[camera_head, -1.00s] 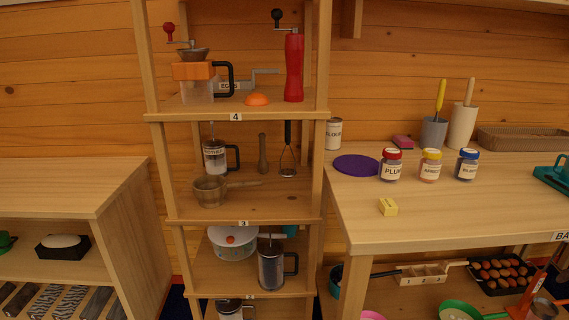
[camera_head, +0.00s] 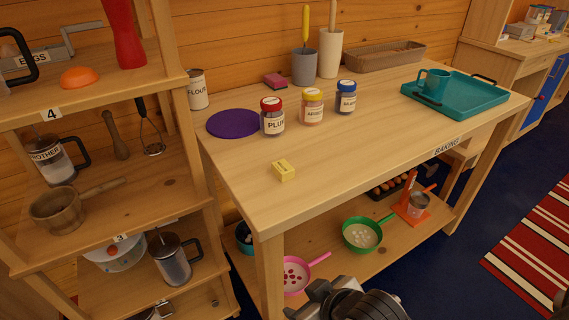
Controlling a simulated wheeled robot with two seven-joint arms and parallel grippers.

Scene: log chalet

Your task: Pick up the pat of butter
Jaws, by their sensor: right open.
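The pat of butter (camera_head: 284,171) is a small pale yellow block. It lies on the wooden baking table, near the table's front left part, with clear wood around it. My right gripper (camera_head: 320,296) shows at the bottom edge as dark grey and black parts, partly cut off by the frame. In the picture it is below the butter and in front of the table, apart from the butter. It is open, and nothing shows between its fingers. My left gripper is out of view.
The table (camera_head: 355,160) also bears a purple disc (camera_head: 234,123), several lidded jars (camera_head: 312,108), two utensil pots and a teal tray (camera_head: 455,96). A lower shelf holds a green pan (camera_head: 361,235) and a pink pan (camera_head: 293,276). An open shelf unit stands at left.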

